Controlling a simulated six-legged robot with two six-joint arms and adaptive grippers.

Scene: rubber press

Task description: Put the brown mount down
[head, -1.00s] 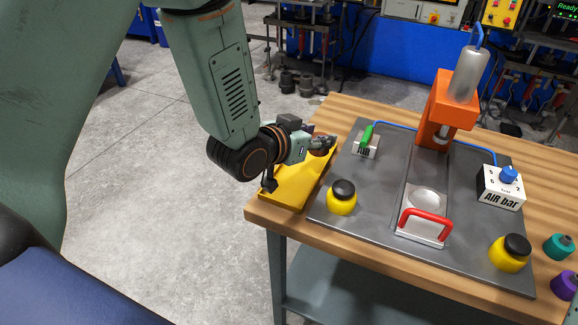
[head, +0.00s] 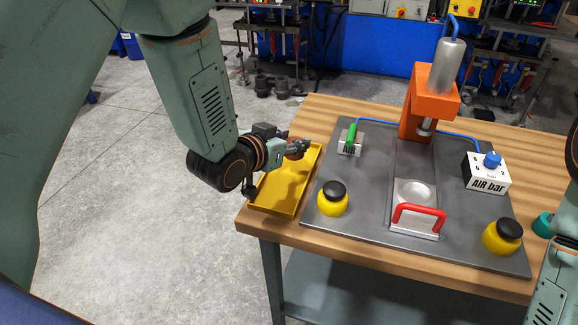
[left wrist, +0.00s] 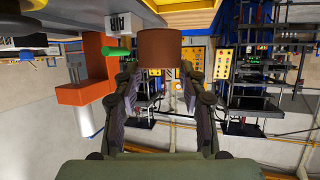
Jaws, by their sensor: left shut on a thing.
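The brown mount (left wrist: 159,48) is a short brown cylinder between the fingertips of my left gripper (left wrist: 159,70) in the left wrist view. In the head view the left gripper (head: 302,147) is over the far part of the yellow tray (head: 285,190), at the left end of the bench. Only a small brown part of the mount (head: 293,154) shows there, partly behind the fingers. The gripper is shut on it. I cannot tell whether the mount touches the tray floor. My right gripper is out of view; only part of my right arm shows at the right edge.
The grey press plate (head: 370,205) lies just right of the tray, with a green-levered AIR valve (head: 350,142) and a yellow-and-black button (head: 333,199) near its left side. The orange press (head: 430,95) stands at the back. The tray's visible near floor is empty.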

